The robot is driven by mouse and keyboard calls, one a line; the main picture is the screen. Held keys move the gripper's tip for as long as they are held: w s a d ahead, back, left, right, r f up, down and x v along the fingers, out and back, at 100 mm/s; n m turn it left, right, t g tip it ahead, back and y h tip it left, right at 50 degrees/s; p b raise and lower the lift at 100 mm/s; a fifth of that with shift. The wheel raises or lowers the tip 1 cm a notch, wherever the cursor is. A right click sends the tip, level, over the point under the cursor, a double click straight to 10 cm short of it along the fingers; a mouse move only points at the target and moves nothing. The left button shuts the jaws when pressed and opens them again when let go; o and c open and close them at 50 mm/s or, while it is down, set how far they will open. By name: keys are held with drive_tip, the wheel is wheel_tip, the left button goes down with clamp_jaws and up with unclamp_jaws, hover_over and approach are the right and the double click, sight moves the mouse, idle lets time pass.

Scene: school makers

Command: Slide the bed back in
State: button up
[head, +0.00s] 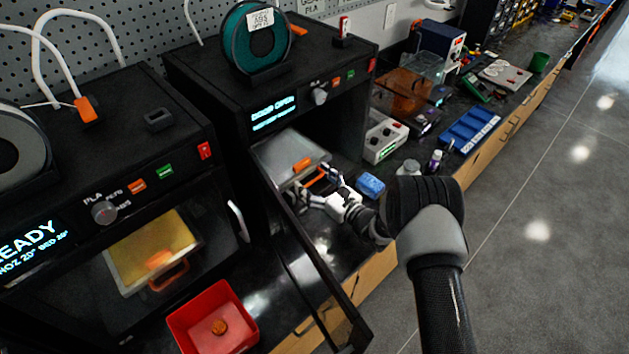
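The right black printer (210,75) has its glass door (318,285) swung open toward me, and its display reads "DOOR OPEN". Its grey print bed (280,152) sticks out of the front opening. A small orange piece (302,165) is on the bed, and an orange handle (314,181) is at the bed's front edge. My gripper (322,188) is at this handle, just in front of the bed. The fingers are small and partly overlap the handle, so I cannot tell whether they are closed on it.
A left printer (150,125) has its door shut, with a yellow bed (150,250) inside. A red bin (212,318) holding an orange piece stands before it. A blue block (370,185) and a white control box (385,140) lie right of my gripper. The floor at right is clear.

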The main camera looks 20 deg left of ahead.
drive_tip(key=shift+w+a+r, duration=0.2)
drive_tip(key=shift+w+r, duration=0.05)
drive_tip(key=shift+f, duration=0.1)
idle(0.3)
drive_tip(key=shift+s+f, duration=0.1)
drive_tip(key=shift+s+d, duration=0.1)
drive_tip(key=shift+d, duration=0.15)
drive_tip(key=v, duration=1.1)
drive_tip(key=shift+d+f, duration=0.1)
drive_tip(key=shift+d, duration=0.3)
